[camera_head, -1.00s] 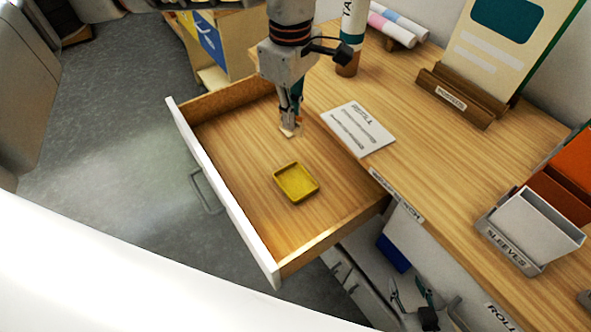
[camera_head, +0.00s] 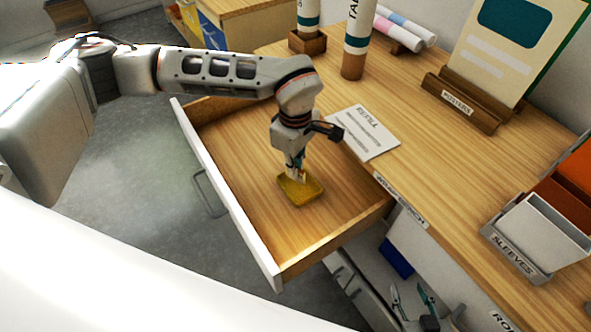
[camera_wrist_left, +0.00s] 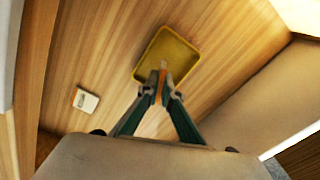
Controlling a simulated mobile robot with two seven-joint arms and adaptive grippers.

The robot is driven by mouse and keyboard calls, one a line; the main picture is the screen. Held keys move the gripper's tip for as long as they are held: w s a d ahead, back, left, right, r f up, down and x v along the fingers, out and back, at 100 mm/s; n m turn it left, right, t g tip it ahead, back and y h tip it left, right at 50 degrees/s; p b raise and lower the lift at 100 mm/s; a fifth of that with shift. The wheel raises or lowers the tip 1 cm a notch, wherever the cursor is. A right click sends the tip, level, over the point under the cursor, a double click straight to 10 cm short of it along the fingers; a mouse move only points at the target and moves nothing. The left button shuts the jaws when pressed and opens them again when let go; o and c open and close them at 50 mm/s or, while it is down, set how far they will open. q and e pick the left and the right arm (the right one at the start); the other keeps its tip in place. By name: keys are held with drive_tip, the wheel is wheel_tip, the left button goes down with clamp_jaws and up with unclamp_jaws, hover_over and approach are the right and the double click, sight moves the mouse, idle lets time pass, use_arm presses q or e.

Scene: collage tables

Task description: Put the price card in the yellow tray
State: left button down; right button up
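The yellow tray (camera_head: 291,196) lies on the floor of the open drawer. It also shows in the left wrist view (camera_wrist_left: 189,47). My left gripper (camera_head: 298,176) points down over the tray. In the left wrist view my left gripper (camera_wrist_left: 161,90) has its fingers drawn together on a thin orange and pale piece, seemingly the price card (camera_wrist_left: 163,72), edge-on over the tray. Whether it touches the tray floor cannot be told. My right gripper is not in view.
A small whitish block (camera_wrist_left: 86,101) lies on the drawer floor beside the tray. The drawer (camera_head: 237,213) has raised walls. A white refill sheet (camera_head: 372,133) lies on the bench, with a sleeves holder (camera_head: 516,252) at right. The front drawer floor is clear.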

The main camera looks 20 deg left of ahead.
use_arm(q)
drive_tip(key=shift+f, duration=0.55)
drive_tip(key=shift+f, duration=0.1)
drive_tip(key=c, duration=2.3)
unclamp_jaws()
wheel_tip(320, 180, up, 12)
drive_tip(key=shift+r, duration=0.15)
